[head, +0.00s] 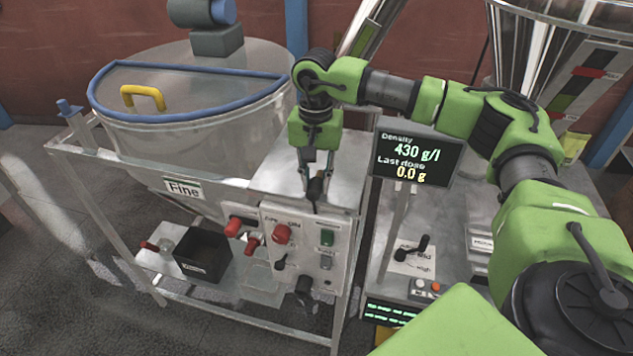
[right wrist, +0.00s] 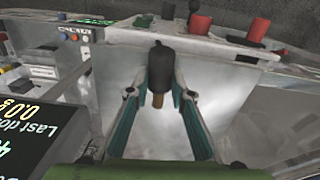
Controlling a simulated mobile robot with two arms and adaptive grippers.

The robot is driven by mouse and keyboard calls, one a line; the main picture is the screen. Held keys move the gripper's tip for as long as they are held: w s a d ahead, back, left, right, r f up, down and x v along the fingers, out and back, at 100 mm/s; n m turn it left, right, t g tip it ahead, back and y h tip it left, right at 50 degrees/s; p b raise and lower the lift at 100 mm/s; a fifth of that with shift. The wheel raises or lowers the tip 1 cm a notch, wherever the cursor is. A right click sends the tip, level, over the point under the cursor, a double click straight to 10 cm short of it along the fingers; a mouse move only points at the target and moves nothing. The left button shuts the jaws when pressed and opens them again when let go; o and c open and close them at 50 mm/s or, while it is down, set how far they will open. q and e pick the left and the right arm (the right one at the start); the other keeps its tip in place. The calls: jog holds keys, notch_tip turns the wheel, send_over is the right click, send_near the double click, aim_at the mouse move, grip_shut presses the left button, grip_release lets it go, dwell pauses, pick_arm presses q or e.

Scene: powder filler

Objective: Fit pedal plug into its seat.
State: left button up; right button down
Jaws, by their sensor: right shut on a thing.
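My right gripper (head: 317,175) points down over the front edge of the steel top, just above the control panel (head: 338,268). It is shut on a black plug (head: 315,188). In the right wrist view the plug (right wrist: 161,66) sits between the two fingertips, with a brownish tip towards the camera. The panel carries red knobs, a green button, black switches and a dark fitting (head: 304,287) at its lower edge. I cannot tell which part is the plug's seat. The plug is apart from that lower fitting. My left gripper is out of view.
A display (head: 418,154) on a post stands right of the gripper. The large hopper (head: 190,110) with a blue rim is at the left. A black bin (head: 203,254) sits on the lower shelf. The steel top (head: 275,172) around the gripper is mostly bare.

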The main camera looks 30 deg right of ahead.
jog(key=shift+r+b, duration=0.25)
jog(key=shift+b, duration=0.05)
notch_tip(320, 180, up, 2)
jog(key=shift+a+r+b, duration=0.1)
jog(key=shift+r+b, duration=0.05)
jog(key=shift+b, duration=0.75)
jog(key=s+a+r+b, duration=0.3)
jog(key=s+a+r, duration=0.2)
jog(key=s+r, duration=0.6)
jog(key=a+f+n+b, duration=0.1)
jog(key=a+f+n, duration=0.15)
jog(key=f, duration=0.45)
jog(key=a+f+n+y+b, duration=0.1)
jog(key=a+f+n, duration=0.1)
jog(key=a+f, duration=0.35)
jog(key=a+f+n+b, duration=0.1)
jog(key=f+n, duration=0.2)
jog(key=f, duration=0.6)
jog(key=s+a+f+m+t+b, duration=0.1)
jog(key=f+m+b, duration=0.3)
jog(key=f, duration=0.9)
jog(key=s+a+f+m+t+b, duration=0.1)
jog(key=f+m+b, duration=0.4)
jog(key=f, duration=0.8)
jog(key=a+t+b, duration=0.1)
jog(key=t+b, duration=0.1)
jog(key=shift+t, duration=0.3)
jog(key=shift+d, duration=0.1)
